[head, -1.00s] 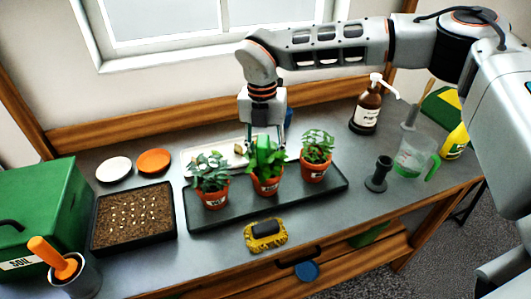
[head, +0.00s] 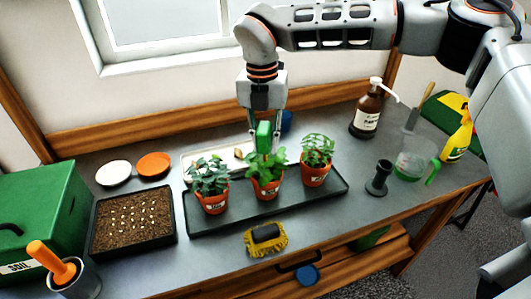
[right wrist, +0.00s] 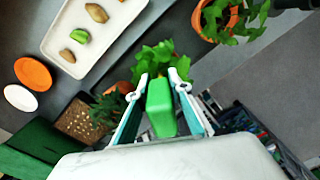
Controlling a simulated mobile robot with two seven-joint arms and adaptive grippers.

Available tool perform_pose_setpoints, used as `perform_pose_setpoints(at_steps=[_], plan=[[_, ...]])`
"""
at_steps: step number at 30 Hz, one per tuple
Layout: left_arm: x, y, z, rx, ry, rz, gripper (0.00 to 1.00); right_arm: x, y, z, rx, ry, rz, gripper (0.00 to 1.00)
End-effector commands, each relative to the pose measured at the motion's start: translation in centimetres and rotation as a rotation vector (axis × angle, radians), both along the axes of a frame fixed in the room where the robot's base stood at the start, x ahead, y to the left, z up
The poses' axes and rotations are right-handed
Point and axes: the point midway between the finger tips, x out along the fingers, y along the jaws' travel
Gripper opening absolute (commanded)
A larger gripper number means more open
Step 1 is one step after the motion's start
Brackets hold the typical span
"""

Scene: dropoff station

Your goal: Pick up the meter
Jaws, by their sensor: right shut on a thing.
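The meter (head: 264,133) has a green, block-like head. It shows just above the middle potted plant (head: 266,172), and its lower part is hidden by or among the leaves. My right gripper (head: 265,128) comes down from above and is shut on the meter's head. In the right wrist view the green meter (right wrist: 160,107) sits between the two fingers (right wrist: 158,100), with leaves right behind it. My left gripper is not in view.
Two more potted plants, left (head: 211,185) and right (head: 316,160), flank the middle one on a dark tray (head: 240,217). A white tray (head: 190,160) lies behind. A yellow brush (head: 265,238) is in front; a pump bottle (head: 366,112) stands right.

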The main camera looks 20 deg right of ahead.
Motion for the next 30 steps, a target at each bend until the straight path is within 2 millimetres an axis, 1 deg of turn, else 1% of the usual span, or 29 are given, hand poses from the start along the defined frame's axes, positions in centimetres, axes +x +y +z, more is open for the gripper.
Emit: perform_pose_setpoints(at_steps=[1,9,12,15,18,21,30], plan=[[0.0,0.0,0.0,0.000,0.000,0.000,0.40,0.1,0.0,1.3,0.001,-0.005,0.000,0.00],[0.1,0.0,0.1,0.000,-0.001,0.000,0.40,0.1,0.0,8.6,0.001,-0.005,-0.002,0.00],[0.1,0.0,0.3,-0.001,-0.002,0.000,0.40,0.1,0.1,10.9,0.001,-0.005,-0.001,0.00],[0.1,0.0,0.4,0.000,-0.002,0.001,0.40,0.0,0.0,12.7,0.000,-0.004,-0.001,0.00],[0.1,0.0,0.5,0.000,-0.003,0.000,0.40,0.0,0.0,14.0,0.000,-0.002,-0.002,0.00],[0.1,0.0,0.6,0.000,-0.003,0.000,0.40,0.0,0.0,14.8,0.000,0.000,0.000,0.00],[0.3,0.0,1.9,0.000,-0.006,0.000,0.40,-0.1,0.0,16.6,0.000,-0.001,0.000,0.00]])
